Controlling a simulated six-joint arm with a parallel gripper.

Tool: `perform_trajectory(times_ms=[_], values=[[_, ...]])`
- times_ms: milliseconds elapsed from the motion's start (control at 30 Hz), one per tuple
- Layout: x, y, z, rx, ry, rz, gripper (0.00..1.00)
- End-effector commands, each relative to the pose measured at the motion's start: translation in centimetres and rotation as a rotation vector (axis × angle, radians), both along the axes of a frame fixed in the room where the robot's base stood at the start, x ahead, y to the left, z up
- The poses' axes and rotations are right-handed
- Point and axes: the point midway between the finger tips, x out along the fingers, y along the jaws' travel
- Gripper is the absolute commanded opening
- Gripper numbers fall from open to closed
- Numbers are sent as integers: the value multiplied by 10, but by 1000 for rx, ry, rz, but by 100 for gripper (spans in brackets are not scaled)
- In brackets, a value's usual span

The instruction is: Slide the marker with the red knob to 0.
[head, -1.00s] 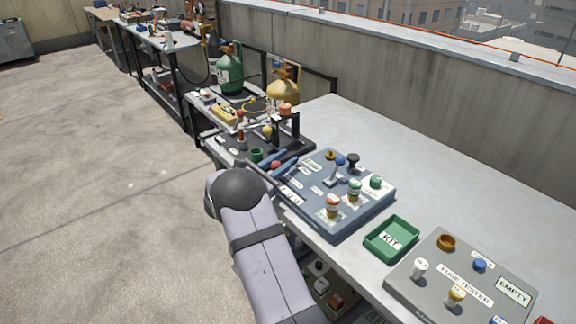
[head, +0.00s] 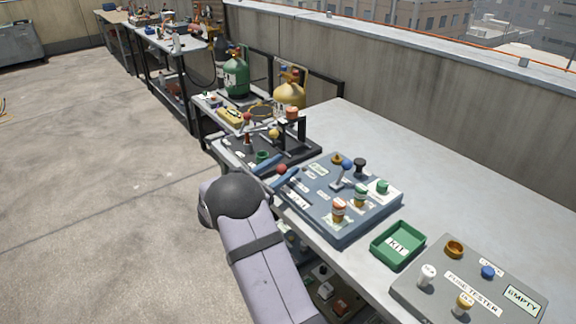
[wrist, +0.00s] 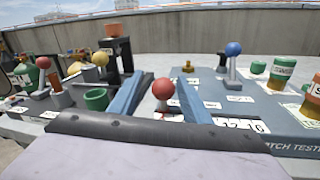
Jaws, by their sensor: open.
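The marker's red knob (head: 281,169) is a small ball at the left edge of the blue-grey patch tester panel (head: 310,217). In the wrist view the red knob (wrist: 163,89) stands on a pale stem between the two blue fingers of my gripper (wrist: 159,80). My gripper is open, with a finger on each side of the knob; I cannot tell whether either touches it. A white number strip (wrist: 241,125) runs right of the knob in the wrist view. The right finger hides part of it, and the marker's exact reading cannot be told.
A lever with a blue knob (wrist: 233,49) and several capped bottles stand on the panel to the right. A green cup (wrist: 96,99) and a black stand (wrist: 118,58) are left of my fingers. A green kit tray (head: 398,262) and fuse tester (head: 420,300) lie nearer.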

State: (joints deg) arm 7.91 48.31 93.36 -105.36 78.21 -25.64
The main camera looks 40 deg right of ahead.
Motion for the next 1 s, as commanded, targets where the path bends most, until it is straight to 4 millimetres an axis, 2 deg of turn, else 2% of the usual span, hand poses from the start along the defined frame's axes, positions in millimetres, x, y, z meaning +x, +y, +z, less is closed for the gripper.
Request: perform_trajectory(times_ms=[200, 367, 833, 1000], values=[[-5, 29, 0, -1, -1, 4, 44], [-7, 38, 0, 0, -1, 2, 44], [-8, 39, 1, 0, -1, 1, 44], [-13, 33, 11, 55, -60, -25, 44]])
